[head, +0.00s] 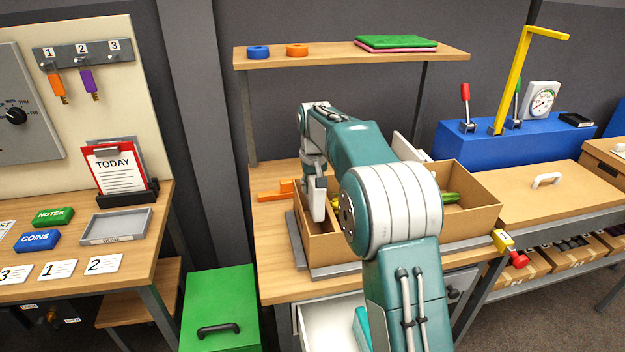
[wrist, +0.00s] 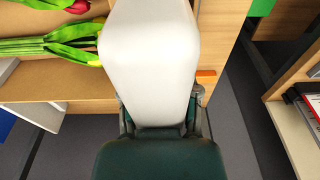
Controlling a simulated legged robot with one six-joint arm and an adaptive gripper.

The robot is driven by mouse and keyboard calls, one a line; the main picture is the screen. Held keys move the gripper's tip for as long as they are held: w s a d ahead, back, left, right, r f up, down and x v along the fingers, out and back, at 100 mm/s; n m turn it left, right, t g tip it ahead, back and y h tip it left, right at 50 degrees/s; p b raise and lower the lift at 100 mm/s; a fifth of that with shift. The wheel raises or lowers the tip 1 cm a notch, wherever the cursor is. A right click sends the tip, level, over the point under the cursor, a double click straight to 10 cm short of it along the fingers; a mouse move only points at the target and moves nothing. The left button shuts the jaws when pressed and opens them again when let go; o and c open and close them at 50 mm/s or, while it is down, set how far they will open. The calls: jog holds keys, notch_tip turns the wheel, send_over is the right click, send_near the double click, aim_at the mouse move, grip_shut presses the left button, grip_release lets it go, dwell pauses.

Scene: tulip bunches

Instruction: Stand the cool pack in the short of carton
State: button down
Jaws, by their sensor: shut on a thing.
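The open cardboard carton (head: 470,187) stands on the wooden bench, with a narrow short compartment at its left end. My gripper (head: 314,180) points down over that compartment and is shut on the cool pack (head: 318,204), a pale upright slab. Its lower end reaches down inside the compartment walls; whether it touches the bottom is hidden. In the wrist view the white pack (wrist: 150,55) fills the middle, between dark fingers. Tulips (wrist: 60,45) lie in the long compartment beside it, and their green leaves show in the head view (head: 450,197). My arm hides the carton's middle.
An orange piece (head: 275,193) lies left of the carton. A shelf (head: 350,54) stands behind. A yellow post (head: 512,80) and blue block (head: 520,143) are at the right. A green bin (head: 221,305) and an open drawer (head: 330,322) are in front.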

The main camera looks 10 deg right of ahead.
aim_at(313, 188)
jog(key=shift+f, duration=2.5)
jog(key=shift+f, duration=0.95)
jog(key=shift+r, duration=0.15)
jog(key=shift+c, duration=1.3)
grip_release()
jog(key=r, duration=0.4)
jog(key=s+r, duration=0.1)
jog(key=r, duration=0.6)
jog(key=shift+s+r, duration=0.2)
jog(key=shift+r, duration=0.15)
